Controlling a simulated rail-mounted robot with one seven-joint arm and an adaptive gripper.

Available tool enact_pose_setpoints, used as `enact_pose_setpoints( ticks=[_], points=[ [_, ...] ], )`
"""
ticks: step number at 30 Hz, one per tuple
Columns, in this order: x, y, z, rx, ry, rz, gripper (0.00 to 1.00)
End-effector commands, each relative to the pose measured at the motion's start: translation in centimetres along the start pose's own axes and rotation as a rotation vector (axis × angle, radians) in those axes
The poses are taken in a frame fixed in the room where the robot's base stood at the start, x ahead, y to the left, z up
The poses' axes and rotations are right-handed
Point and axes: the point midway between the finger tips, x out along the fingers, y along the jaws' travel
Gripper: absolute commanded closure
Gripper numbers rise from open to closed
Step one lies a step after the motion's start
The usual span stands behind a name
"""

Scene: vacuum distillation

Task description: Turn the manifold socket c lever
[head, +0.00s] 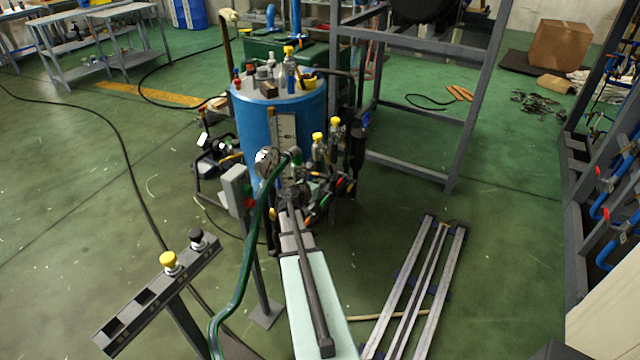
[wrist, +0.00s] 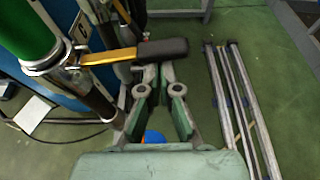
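A lever with an orange arm (wrist: 108,57) and a thick black grip (wrist: 162,48) points right from a metal collar in the wrist view. My gripper (wrist: 158,72) is just short of the black grip. Its two fingers stand a narrow gap apart at the tips, with nothing visible between them. Whether the tips touch the grip I cannot tell. In the head view my gripper (head: 291,196) reaches into the manifold cluster (head: 310,192), which has several coloured levers. My arm and the cluster's parts hide much of the detail.
A blue drum (head: 250,120) with bottles on top stands behind. A dark rack (head: 135,318) stands front left. Metal rails (head: 400,290) lie on the floor at right.

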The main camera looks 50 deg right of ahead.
Motion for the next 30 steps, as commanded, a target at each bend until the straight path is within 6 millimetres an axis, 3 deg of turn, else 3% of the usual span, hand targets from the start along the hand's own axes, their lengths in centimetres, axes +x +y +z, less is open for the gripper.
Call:
enact_pose_setpoints(
  ticks=[5,12,15,21,30],
  points=[
    [0.3,0.0,-1.0,-0.001,0.000,0.001,1.00],
    [1.1,-0.1,-4.7,-0.004,0.000,0.006,1.00],
    [-2.0,-0.2,-3.8,-0.003,-0.001,0.008,1.00],
    [-5.8,0.0,-3.9,-0.002,0.000,0.009,1.00],
    [-8.8,0.2,-3.9,-0.003,0.000,0.006,1.00]
  ],
)
